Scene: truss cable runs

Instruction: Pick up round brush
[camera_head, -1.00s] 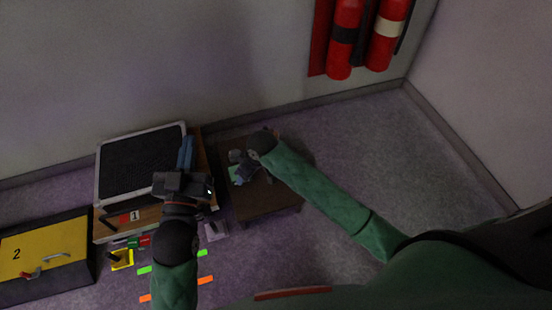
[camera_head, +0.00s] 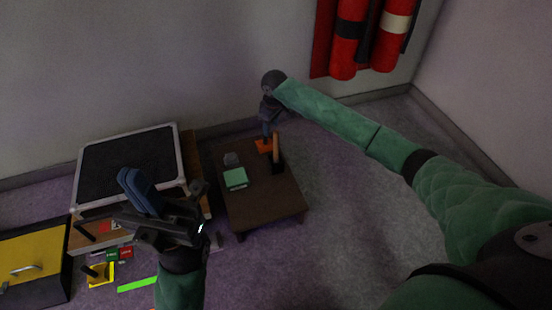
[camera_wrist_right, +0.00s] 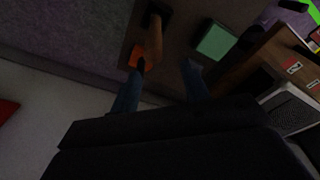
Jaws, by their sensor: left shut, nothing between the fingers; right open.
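What looks like the round brush (camera_head: 277,149), with an upright wooden handle and a dark base, stands on the low brown table (camera_head: 262,199). My right gripper (camera_head: 268,133) is over the table's back edge, beside the handle, pointing down. In the right wrist view, its two blue fingers (camera_wrist_right: 160,88) are apart. The brush handle (camera_wrist_right: 154,44) appears beyond the gap between them, not gripped. My left gripper (camera_head: 130,178) is shut and empty, in front of the black-topped case.
An orange piece (camera_head: 264,146), a green block (camera_head: 235,178) and a small grey item (camera_head: 231,158) lie on the table. The black-topped case (camera_head: 125,165) stands to its left. Red extinguishers (camera_head: 348,38) hang on the wall. Floor right of the table is clear.

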